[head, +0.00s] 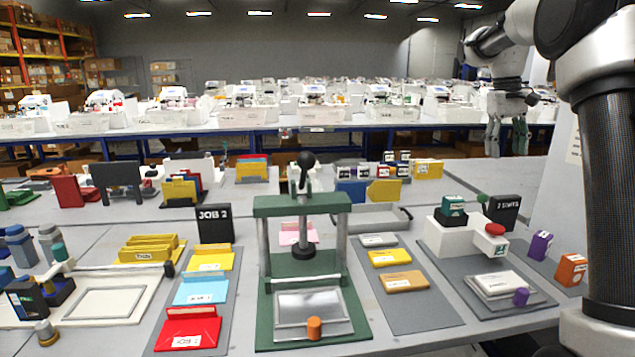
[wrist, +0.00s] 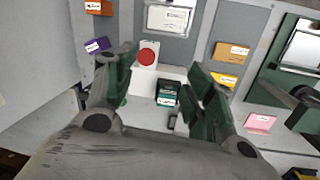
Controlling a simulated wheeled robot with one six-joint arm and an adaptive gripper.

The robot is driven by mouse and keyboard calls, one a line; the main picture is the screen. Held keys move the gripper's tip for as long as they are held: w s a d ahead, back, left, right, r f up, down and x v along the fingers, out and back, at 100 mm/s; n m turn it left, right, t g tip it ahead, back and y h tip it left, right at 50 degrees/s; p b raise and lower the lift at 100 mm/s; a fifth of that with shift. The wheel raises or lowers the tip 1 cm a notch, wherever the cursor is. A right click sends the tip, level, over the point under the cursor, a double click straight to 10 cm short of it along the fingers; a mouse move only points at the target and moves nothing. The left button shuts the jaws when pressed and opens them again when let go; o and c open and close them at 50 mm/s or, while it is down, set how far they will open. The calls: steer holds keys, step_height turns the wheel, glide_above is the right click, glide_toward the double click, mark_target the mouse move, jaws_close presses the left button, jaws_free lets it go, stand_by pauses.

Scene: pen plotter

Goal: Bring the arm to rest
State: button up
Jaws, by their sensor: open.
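My arm is raised at the upper right of the head view, held above and behind the right part of the table. My gripper (head: 507,141) hangs from it with its fingers pointing down. It also shows in the wrist view (wrist: 163,68), where its two green fingers stand wide apart. Nothing is held between them. In the wrist view, a white stand with a red button (wrist: 147,56) and a dark green block (wrist: 167,94) appear beyond the gap, apart from the fingers.
Below my arm stand the white stand (head: 462,238), a black sign (head: 504,213), a purple block (head: 539,246) and an orange block (head: 571,270). A green press (head: 302,205) with a black-knobbed lever stands mid-table. The air around my gripper looks clear.

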steer(key=s+a+t+y, duration=0.15)
steer(key=s+a, duration=0.35)
steer(key=s, duration=0.8)
steer(key=s+a+t+h, duration=0.15)
steer(key=s+a, duration=0.25)
steer(key=s, duration=0.9)
steer(key=s+a+f+t+y, duration=0.1)
steer(key=s+a+f+t, duration=0.1)
steer(key=s+f, duration=0.5)
steer(key=shift+s+a+y, duration=0.2)
steer(key=shift+s+y, duration=0.1)
steer(key=shift+s, duration=0.3)
